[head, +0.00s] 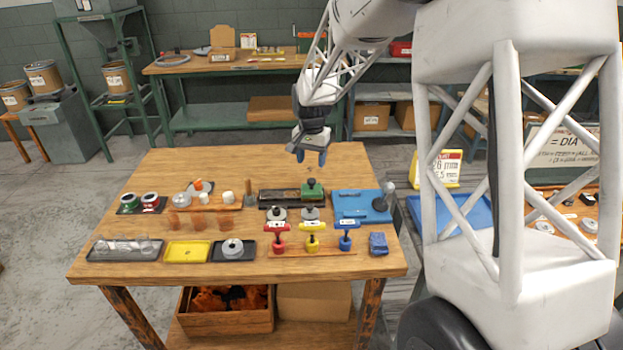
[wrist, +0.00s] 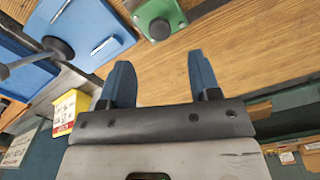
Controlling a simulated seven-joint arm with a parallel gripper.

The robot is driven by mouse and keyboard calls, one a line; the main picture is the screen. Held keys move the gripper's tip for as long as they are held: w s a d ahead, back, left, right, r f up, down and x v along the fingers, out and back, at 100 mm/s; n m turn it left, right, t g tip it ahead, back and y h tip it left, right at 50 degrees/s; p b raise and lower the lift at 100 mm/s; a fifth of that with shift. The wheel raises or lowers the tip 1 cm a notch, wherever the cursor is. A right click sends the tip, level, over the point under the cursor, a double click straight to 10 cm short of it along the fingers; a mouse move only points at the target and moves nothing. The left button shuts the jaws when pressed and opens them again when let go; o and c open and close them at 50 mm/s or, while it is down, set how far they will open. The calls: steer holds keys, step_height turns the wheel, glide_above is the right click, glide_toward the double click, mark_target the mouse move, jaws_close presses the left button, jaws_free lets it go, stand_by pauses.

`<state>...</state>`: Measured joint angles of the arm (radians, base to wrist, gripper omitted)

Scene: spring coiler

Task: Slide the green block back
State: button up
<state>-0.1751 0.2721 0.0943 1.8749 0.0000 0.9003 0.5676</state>
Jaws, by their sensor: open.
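The green block (head: 312,188) sits at the right end of a dark track (head: 277,198) near the back of the wooden table, with a small knob on top. In the wrist view the green block (wrist: 158,18) shows at the top, with a dark round knob on it. My gripper (head: 311,156) hangs above the table's back part, above and behind the green block. Its two blue fingers (wrist: 163,75) are apart with nothing between them. The gripper does not touch the block. Most of the track is out of the wrist view.
A blue plate (head: 360,205) with a grey lever lies right of the track. Red (head: 277,232), yellow (head: 312,232) and blue (head: 347,230) T-handles stand in front. Cups and trays fill the left side. The table's back left (head: 200,165) is clear.

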mark_target(311, 180)
steer(key=shift+f, duration=3.75)
steer(key=shift+a, duration=0.1)
jaws_close()
